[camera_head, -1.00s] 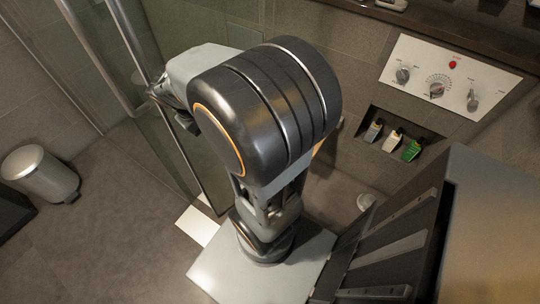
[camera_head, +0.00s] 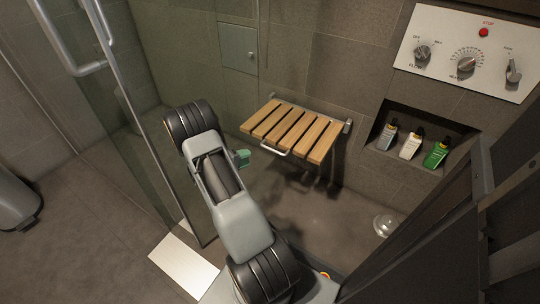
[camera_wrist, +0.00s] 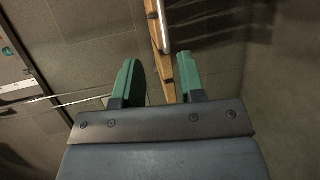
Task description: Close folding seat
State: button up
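The folding seat (camera_head: 295,131) has several wooden slats and is fixed to the tiled wall. It is down, with its slats lying about level. A pale metal handle (camera_head: 275,150) runs along its front edge. In the wrist view a strip of the seat's wood (camera_wrist: 155,34) and a metal bar (camera_wrist: 164,22) show beyond the fingertips. My gripper (camera_head: 243,158) has green fingertips and is just off the seat's front left corner, apparently apart from it. In the wrist view my gripper (camera_wrist: 158,75) is open, with nothing clearly between the fingers.
A glass door (camera_head: 110,120) with a metal handle (camera_head: 85,45) stands left of my arm. A wall niche with several bottles (camera_head: 410,145) and a control panel (camera_head: 468,55) are at right. A dark panel (camera_head: 440,230) fills the lower right. Floor below the seat is mostly clear.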

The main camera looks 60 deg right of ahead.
aim_at(272, 150)
jog(key=b+x, duration=0.3)
jog(key=x, duration=1)
jog(key=shift+s+d+f, duration=0.1)
jog(key=shift+s+f, duration=0.05)
grip_shut()
